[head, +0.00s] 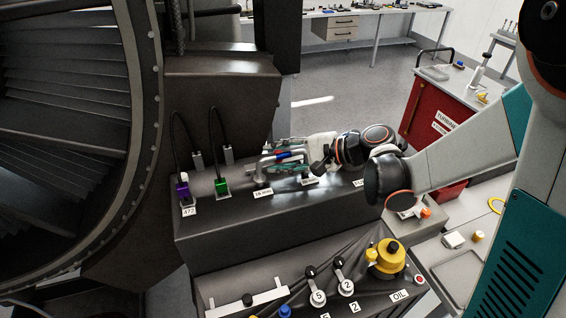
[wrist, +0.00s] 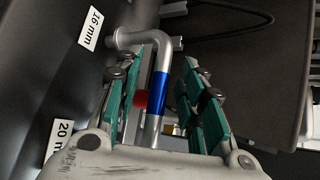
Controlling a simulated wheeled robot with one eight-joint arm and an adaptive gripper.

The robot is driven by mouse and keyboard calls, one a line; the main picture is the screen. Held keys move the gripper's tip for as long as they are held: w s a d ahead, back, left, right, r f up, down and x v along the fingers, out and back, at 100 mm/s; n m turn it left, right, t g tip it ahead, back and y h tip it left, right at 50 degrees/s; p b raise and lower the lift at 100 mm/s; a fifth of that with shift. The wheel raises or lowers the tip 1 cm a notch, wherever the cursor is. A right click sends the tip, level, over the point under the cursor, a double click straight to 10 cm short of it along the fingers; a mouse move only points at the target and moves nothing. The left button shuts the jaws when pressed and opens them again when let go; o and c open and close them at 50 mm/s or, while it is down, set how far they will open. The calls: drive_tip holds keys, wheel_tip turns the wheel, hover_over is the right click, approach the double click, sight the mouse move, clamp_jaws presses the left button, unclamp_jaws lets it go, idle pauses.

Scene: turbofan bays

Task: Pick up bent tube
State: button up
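The bent tube (wrist: 160,88) is a silver pipe with a blue band, and its upper end bends to the left in the wrist view. A small red part (wrist: 142,100) shows beside the band. In the head view the tube (head: 262,166) is at the top of the dark bench block, partly hidden by my gripper. My gripper (head: 284,163) is low over the block. In the wrist view its teal fingers (wrist: 172,62) stand apart, one on each side of the tube, with a clear gap on the right. The tube's lower end is hidden by the gripper body.
A dark block (head: 250,225) carries size labels, a purple connector (head: 182,190) and a green connector (head: 221,186) with black cables. In front are levers (head: 315,285) and a yellow oil cap (head: 386,258). The engine casing (head: 148,110) stands left. A red cart (head: 430,115) stands behind.

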drive_tip(key=shift+a+f, duration=0.1)
drive_tip(key=shift+a, duration=0.1)
drive_tip(key=shift+c, duration=0.5)
clamp_jaws()
